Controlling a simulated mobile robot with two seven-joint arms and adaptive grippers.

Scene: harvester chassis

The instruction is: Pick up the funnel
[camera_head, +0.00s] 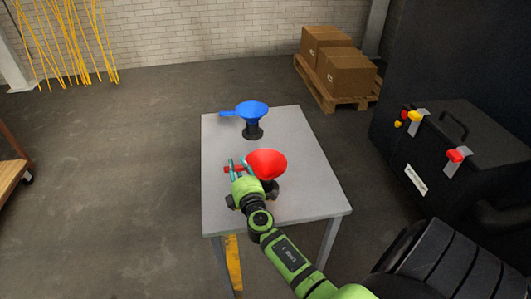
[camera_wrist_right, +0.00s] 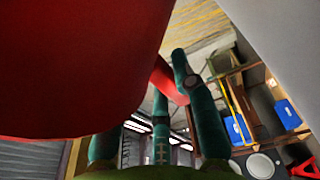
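The red funnel (camera_head: 267,163) is upright near the middle of the grey table (camera_head: 310,181), over a dark stand mostly behind my arm. Its red handle (camera_head: 228,169) points left. My right gripper (camera_head: 239,164) is at the handle, its teal fingers spread around it. In the right wrist view the funnel (camera_wrist_right: 75,65) fills the upper left, and the handle (camera_wrist_right: 164,78) passes among the fingers (camera_wrist_right: 172,95). Whether they press on it is unclear. The blue funnel (camera_head: 253,110) is upright on a dark stand (camera_head: 253,130) farther back, handle to the left. My left gripper is not in view.
A black machine or case (camera_head: 455,150) with red and yellow parts stands right of the table. Boxes (camera_head: 346,72) sit on a pallet (camera_head: 327,98) at the back right. A wooden cart (camera_head: 10,175) is at the left edge. The table's right side is clear.

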